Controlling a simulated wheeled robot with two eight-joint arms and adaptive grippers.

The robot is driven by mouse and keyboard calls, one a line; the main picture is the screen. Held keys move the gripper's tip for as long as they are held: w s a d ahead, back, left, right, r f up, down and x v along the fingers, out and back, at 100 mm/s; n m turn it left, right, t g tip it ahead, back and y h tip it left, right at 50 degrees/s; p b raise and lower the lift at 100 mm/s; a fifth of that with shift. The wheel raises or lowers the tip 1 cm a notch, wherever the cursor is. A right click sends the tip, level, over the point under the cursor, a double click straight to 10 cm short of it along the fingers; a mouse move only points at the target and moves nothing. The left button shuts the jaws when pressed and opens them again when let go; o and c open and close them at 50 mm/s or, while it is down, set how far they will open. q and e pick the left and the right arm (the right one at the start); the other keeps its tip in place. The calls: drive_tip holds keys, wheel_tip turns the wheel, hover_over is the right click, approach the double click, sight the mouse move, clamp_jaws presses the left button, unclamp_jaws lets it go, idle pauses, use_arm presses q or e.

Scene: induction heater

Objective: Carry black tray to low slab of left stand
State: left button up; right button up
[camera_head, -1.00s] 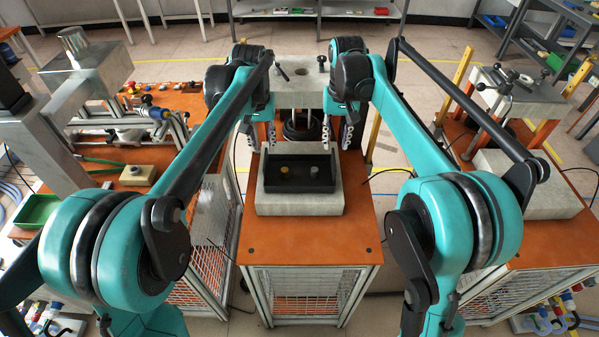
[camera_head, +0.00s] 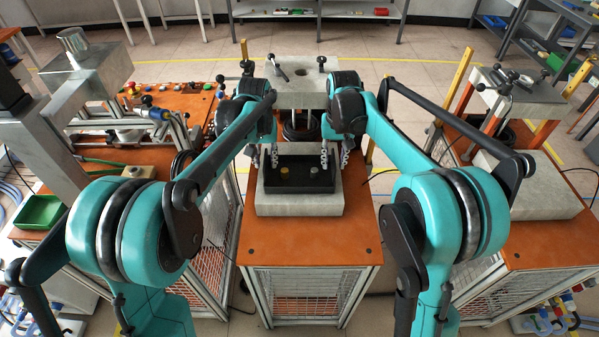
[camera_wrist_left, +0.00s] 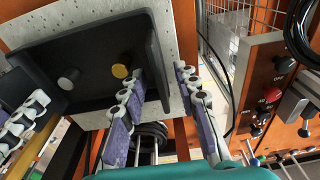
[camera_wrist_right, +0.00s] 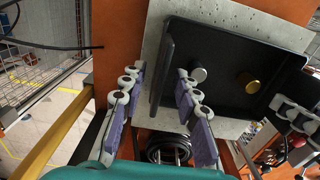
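The black tray (camera_head: 300,186) lies flat on the low grey slab (camera_head: 300,206) of the middle stand, with a yellow and a grey cylinder inside. My left gripper (camera_head: 263,160) is at the tray's left end. In the left wrist view its open fingers (camera_wrist_left: 158,105) are on either side of the tray's end wall, with a gap between. My right gripper (camera_head: 335,160) is at the right end. In the right wrist view its open fingers (camera_wrist_right: 160,105) also straddle a tray wall. At left stands a heavy grey machine (camera_head: 95,75); I cannot make out a low slab there.
The right stand has a bare low slab (camera_head: 525,185). A raised block (camera_head: 303,88) stands behind the tray. A green bin (camera_head: 38,211) and a small beige box (camera_head: 138,171) with a yellow top sit on the left table. The orange tabletop (camera_head: 308,240) before the tray is clear.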

use_arm(q)
clamp_jaws()
use_arm(e)
clamp_jaws()
drive_tip(key=shift+r, duration=0.1)
